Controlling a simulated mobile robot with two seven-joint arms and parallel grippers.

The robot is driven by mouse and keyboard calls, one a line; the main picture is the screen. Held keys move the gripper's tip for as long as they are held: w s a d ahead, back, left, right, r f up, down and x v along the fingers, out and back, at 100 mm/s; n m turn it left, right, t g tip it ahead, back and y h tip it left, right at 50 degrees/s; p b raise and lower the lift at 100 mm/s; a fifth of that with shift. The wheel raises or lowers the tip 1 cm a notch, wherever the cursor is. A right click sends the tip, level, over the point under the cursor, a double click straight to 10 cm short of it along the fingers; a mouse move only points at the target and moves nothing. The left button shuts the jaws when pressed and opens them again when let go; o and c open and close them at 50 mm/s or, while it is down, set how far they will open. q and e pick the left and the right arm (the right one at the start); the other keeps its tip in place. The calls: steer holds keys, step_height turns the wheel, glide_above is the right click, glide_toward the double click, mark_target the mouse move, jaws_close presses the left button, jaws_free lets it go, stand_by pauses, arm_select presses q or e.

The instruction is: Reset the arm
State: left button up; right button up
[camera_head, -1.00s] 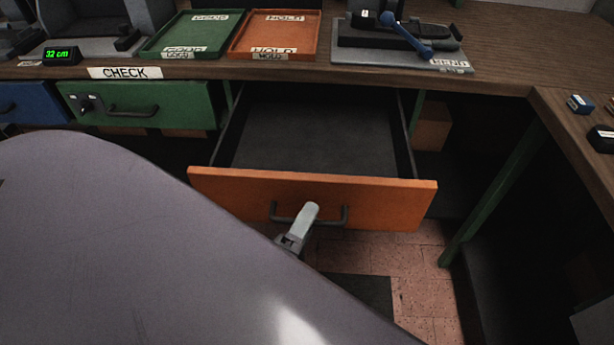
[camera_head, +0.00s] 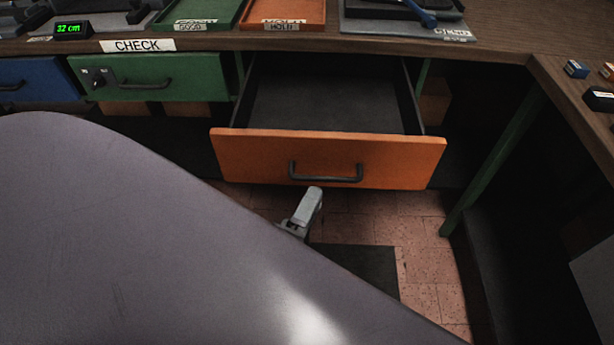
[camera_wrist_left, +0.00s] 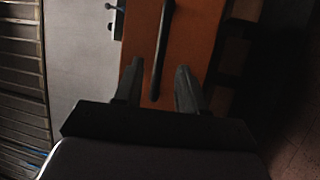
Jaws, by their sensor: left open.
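My left gripper (camera_head: 306,207) is in front of the orange drawer (camera_head: 240,155), just below its dark handle (camera_head: 325,179). My own large grey arm link hides much of the lower left of the head view. In the left wrist view the gripper's two fingers (camera_wrist_left: 160,88) are spread, with the handle (camera_wrist_left: 163,50) lying between their lines and beyond the tips. Nothing is held. The drawer is pulled out and its visible inside is empty. My right gripper is not in view.
The wooden bench (camera_head: 490,50) carries a green tray (camera_head: 232,8) and an orange tray (camera_head: 320,12). A shut green drawer (camera_head: 190,78) and a blue drawer (camera_head: 40,80) are at left. A green bench leg (camera_head: 495,165) stands at right. Tiled floor (camera_head: 420,240) shows below the drawer.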

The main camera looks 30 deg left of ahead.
arm_select(q)
steer(key=shift+s, duration=0.3)
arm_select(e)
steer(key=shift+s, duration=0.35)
arm_select(q)
steer(key=shift+w, duration=0.1)
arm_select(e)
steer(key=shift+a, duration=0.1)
arm_select(q)
steer(key=s+f+m+g+h+p, duration=0.2)
steer(key=s+m+g+p, duration=0.1)
steer(key=m, duration=0.7)
steer(key=s+d+f+m+g+h+p, duration=0.1)
steer(key=s+m+g+h+p, duration=0.2)
steer(key=m, duration=0.8)
steer(key=s+g+p, duration=0.1)
steer(key=s+g, duration=0.1)
steer(key=g, duration=0.1)
steer(key=shift+s+f, duration=0.4)
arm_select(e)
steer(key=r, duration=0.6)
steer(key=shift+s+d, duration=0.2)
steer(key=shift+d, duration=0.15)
arm_select(q)
steer(key=shift+d, duration=0.15)
